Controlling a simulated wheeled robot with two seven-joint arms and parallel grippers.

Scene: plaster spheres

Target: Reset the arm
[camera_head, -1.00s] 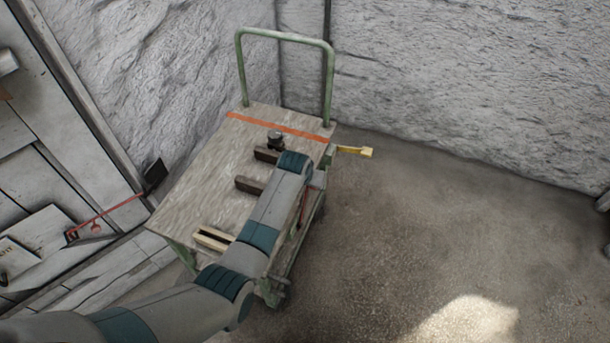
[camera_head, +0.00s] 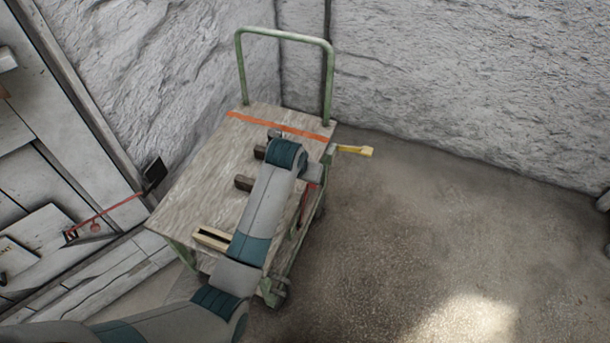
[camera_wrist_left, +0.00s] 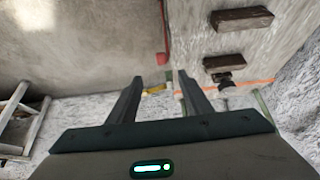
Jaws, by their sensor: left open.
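My left arm reaches in from the lower left of the head view over the right side of a cart. Its gripper is hidden behind the arm there. In the left wrist view my left gripper (camera_wrist_left: 161,78) is open, its two dark fingers apart with nothing between them. The cart top (camera_head: 200,170) is pale board. Two dark brown blocks lie on it, a nearer one (camera_head: 243,183) and a farther one (camera_head: 259,152) partly hidden by my arm. Both blocks also show in the wrist view (camera_wrist_left: 242,18). My right gripper is not in view.
The cart has an upright green handle (camera_head: 285,36) at its far end and a yellow lever (camera_head: 354,150) sticking out right. A slotted light wooden piece (camera_head: 212,238) lies at its near edge. Rough white walls stand behind. Bare floor (camera_head: 440,230) is free to the right.

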